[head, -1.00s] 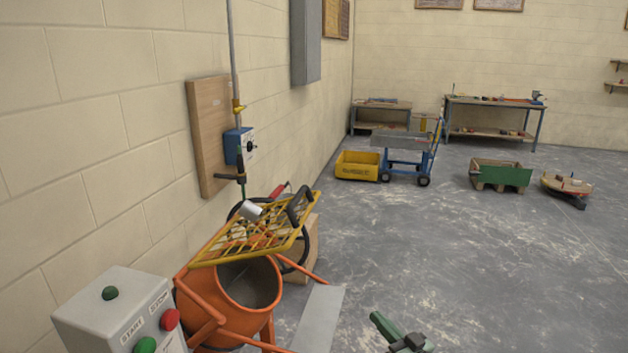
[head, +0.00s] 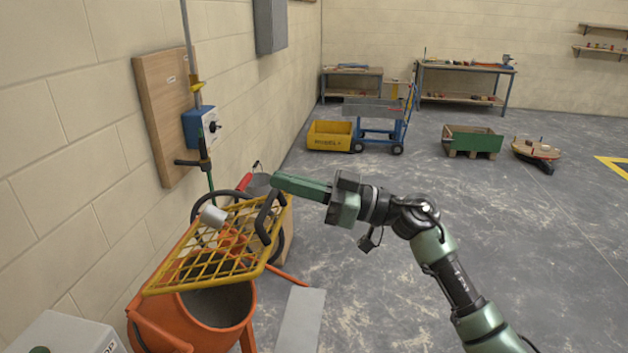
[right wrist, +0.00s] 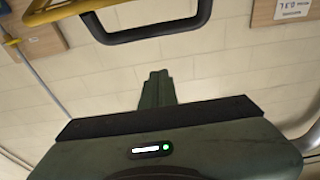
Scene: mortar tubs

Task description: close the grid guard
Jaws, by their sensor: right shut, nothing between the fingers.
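The yellow grid guard (head: 225,250) is raised and tilted above the orange mixer drum (head: 220,305), whose dark mouth shows below it. A black handle (head: 268,220) sits on the guard's right edge. My right gripper (head: 275,181) is shut and empty, its fingertips just above the handle in the head view. In the right wrist view the shut fingers (right wrist: 157,85) point toward the wall, with the black handle (right wrist: 150,30) and a yellow bar of the guard (right wrist: 75,8) beyond them at the top. I cannot tell whether they touch. My left gripper is not in view.
A grey control box (head: 70,335) stands at the lower left. A blue switch box (head: 198,127) is on a wooden wall board (head: 155,115) behind the guard. A grey plate (head: 300,320) lies right of the drum. The floor to the right is open.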

